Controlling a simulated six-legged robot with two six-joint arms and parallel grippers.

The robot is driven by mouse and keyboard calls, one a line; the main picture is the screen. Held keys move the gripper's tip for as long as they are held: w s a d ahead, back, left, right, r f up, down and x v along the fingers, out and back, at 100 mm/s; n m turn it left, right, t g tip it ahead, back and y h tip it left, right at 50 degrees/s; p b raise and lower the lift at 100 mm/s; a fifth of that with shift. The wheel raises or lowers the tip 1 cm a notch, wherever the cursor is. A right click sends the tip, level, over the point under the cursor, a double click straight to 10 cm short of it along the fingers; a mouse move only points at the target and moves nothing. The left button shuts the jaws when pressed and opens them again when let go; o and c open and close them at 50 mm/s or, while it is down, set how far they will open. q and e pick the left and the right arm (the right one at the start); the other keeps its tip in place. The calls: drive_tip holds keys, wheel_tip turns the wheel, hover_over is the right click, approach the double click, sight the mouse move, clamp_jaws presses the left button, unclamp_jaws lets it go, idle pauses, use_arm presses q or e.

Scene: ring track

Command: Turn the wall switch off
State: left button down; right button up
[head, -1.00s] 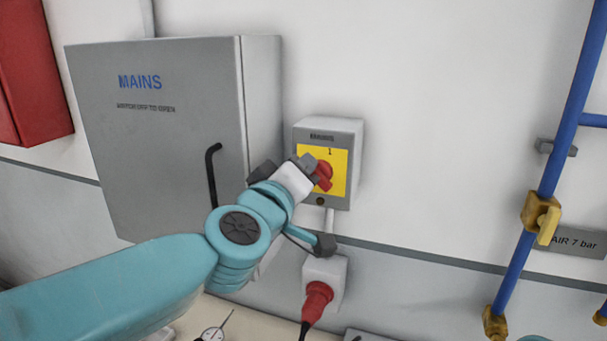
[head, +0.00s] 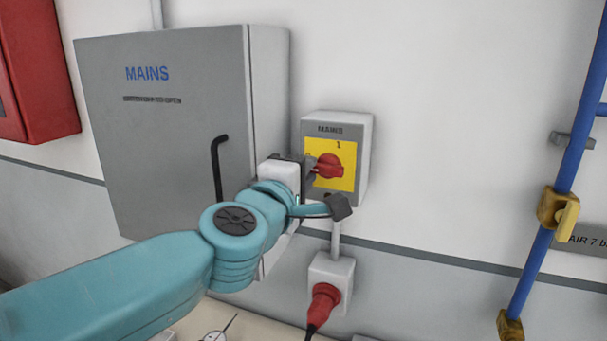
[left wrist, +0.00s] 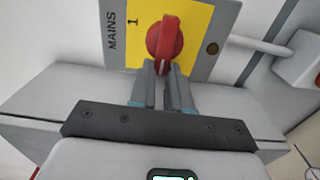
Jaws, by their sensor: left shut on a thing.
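The wall switch (head: 365,165) is a grey box with a yellow plate (head: 345,181), marked MAINS and 1. Its red knob (head: 331,163) shows in front of the plate, with its handle lying about level and pointing left, away from the 1 above. My left gripper (head: 309,169) reaches in from the left and is shut on the knob's handle. In the left wrist view the two grey fingers (left wrist: 161,75) close on the near end of the red knob (left wrist: 164,40). The fingers partly hide the plate's left side. My right gripper is not in view.
A grey MAINS cabinet (head: 160,180) with a black handle (head: 217,165) stands close left of the switch. A socket with a red plug (head: 324,298) is below. Blue pipes with a yellow valve (head: 557,210) run at the right. The wall between is bare.

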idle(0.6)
use_arm(q)
drive_tip(key=c, duration=1.1)
unclamp_jaws()
drive_tip(key=shift+d, duration=0.15)
drive_tip(key=v, duration=1.6)
drive_tip(key=shift+s, duration=0.1)
drive_tip(key=shift+s, duration=0.1)
